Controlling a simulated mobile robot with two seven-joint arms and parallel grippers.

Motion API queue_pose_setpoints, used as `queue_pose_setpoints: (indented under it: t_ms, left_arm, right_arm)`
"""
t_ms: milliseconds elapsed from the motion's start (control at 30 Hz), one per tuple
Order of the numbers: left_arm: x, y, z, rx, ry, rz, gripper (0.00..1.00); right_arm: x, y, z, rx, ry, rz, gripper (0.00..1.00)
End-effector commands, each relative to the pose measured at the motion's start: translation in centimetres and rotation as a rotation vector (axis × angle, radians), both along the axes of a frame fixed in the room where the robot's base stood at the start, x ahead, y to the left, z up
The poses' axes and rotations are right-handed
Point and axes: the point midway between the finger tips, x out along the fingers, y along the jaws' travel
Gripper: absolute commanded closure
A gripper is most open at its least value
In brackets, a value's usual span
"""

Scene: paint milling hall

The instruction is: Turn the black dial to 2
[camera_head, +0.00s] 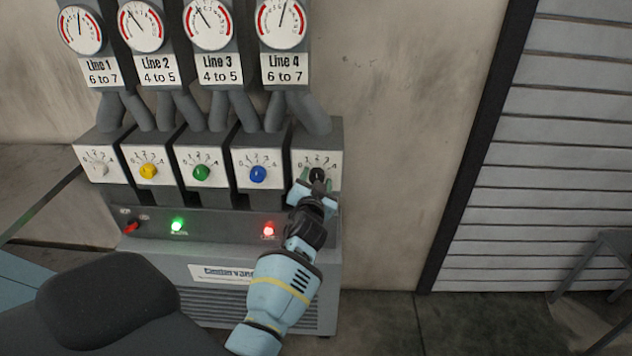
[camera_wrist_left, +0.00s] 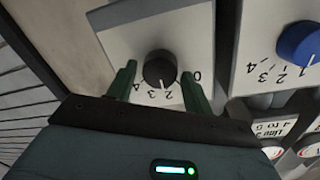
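The black dial (camera_head: 317,174) is on the rightmost control box, below the Line 4 gauge. My left gripper (camera_head: 317,184) is at this dial and partly covers its scale. In the left wrist view the black dial (camera_wrist_left: 159,69) lies between the two green fingers of my open left gripper (camera_wrist_left: 159,88), with a gap on each side. The scale reads upside down there, with 0, 2, 3 and 4 showing; the 1 seems hidden by a finger. A small light mark shows near the dial's lower edge, but its exact setting is hard to read. My right gripper is not in view.
The blue dial (camera_head: 258,174) is the close neighbour on the left, then green (camera_head: 201,173), yellow (camera_head: 148,171) and white (camera_head: 98,169) dials. Below are a red switch (camera_head: 131,228), a green lamp (camera_head: 177,225) and a red lamp (camera_head: 268,230). Bare wall lies to the right.

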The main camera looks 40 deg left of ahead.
Motion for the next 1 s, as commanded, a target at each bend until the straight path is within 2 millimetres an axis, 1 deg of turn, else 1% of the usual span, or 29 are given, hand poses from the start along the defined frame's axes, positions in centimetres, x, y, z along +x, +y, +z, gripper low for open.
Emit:
queue_pose_setpoints:
  t_ms: [33, 67, 333, 433, 567, 800, 1000]
  left_arm:
    - [0.0, 0.0, 0.0, 0.0, 0.0, 0.0, 0.42]
    - [0.0, 0.0, 0.0, 0.0, 0.001, 0.0, 0.4]
    - [-0.1, 0.0, -0.1, -0.001, 0.002, 0.001, 0.4]
    - [-0.5, -0.3, -0.1, -0.002, 0.002, 0.0, 0.4]
    - [-1.8, -1.0, 0.0, -0.002, 0.0, 0.0, 0.4]
    - [-5.0, -2.6, 0.1, -0.002, 0.001, 0.0, 0.4]
    - [-6.6, -3.5, 0.2, -0.002, 0.001, 0.001, 0.4]
  right_arm:
    - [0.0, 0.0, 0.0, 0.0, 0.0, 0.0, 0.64]
    - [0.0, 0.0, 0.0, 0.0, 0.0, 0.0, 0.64]
    - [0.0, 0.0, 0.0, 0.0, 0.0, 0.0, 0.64]
    - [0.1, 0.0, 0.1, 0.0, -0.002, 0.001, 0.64]
    - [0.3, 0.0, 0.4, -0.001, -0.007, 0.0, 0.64]
    - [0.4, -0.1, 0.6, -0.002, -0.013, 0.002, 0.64]
    - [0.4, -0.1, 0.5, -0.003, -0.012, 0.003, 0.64]
